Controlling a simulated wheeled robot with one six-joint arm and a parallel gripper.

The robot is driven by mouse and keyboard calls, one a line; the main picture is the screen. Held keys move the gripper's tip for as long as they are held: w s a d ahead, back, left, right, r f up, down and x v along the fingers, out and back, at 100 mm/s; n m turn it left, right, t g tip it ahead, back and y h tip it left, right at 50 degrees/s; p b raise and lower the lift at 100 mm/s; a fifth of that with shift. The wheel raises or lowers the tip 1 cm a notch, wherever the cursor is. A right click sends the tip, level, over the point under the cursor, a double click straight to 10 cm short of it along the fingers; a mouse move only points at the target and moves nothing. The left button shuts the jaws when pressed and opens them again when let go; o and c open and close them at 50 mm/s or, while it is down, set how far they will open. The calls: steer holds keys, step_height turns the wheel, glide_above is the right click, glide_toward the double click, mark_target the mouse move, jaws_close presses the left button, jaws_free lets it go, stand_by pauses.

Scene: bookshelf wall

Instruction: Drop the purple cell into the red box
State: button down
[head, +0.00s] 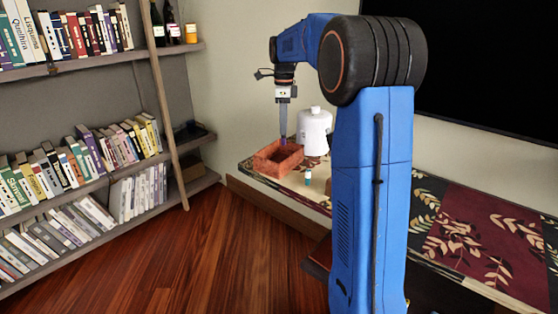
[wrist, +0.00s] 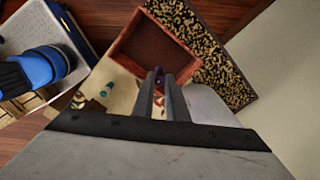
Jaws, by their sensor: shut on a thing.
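The red box (head: 268,164) is an open, reddish wooden box on the far left part of the long table. In the wrist view the red box (wrist: 125,45) lies just beyond my fingertips, and its inside looks empty. My gripper (head: 283,136) points down over the box. It also shows in the wrist view (wrist: 160,75), with its fingers close together on the purple cell (wrist: 158,72). The purple cell shows as a small purple bit at the fingertips, mostly hidden by the fingers. In the head view the purple cell (head: 283,141) appears just above or at the box rim.
A white jug (head: 314,132) stands close behind the box on the right. Bookshelves (head: 90,170) fill the left wall. Wood floor (head: 200,255) is clear between.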

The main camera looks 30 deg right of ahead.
mark_target(283, 144)
steer(key=shift+f, duration=1.95)
steer(key=c, duration=1.7)
jaws_free()
step_height(283, 144, up, 17)
steer(key=shift+r, duration=0.2)
